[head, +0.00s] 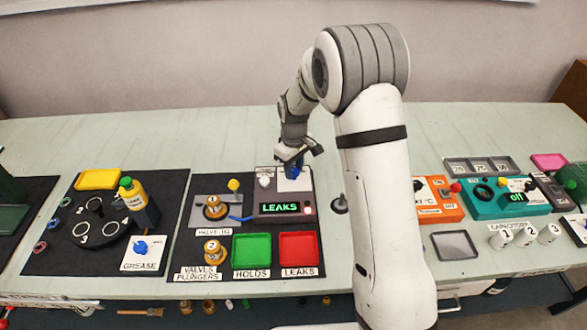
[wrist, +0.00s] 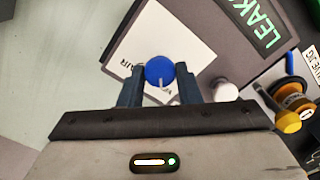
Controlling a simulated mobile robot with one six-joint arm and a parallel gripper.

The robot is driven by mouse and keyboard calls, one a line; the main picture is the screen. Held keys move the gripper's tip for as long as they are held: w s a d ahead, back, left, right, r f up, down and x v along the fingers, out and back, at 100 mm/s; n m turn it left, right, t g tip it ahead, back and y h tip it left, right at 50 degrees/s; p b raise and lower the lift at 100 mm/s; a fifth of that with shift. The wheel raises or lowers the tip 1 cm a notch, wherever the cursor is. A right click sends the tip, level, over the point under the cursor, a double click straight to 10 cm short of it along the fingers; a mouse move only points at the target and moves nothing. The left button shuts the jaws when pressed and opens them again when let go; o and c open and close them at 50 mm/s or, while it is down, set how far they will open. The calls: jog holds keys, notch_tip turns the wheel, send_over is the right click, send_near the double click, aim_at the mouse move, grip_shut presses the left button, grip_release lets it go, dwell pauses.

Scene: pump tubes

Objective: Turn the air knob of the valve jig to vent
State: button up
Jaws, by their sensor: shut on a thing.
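My gripper (wrist: 159,80) is shut on the blue knob, one dark finger on each side. A white pointer mark on the knob points toward the gripper body in the wrist view. In the head view my gripper (head: 293,170) reaches down over the jig's plate and mostly hides the knob. The vent marking cannot be read.
A white knob (wrist: 224,89) stands beside the plate. A brass valve with a yellow knob (head: 233,185) is left of the jig. Green HOLDS (head: 252,249) and red LEAKS (head: 299,248) trays lie in front. Bare table lies behind the jig.

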aim_at(294, 171)
dwell(0.4)
jog(key=o, duration=1)
jog(key=shift+c, duration=0.2)
notch_tip(294, 171, up, 8)
jog(key=shift+f, duration=0.1)
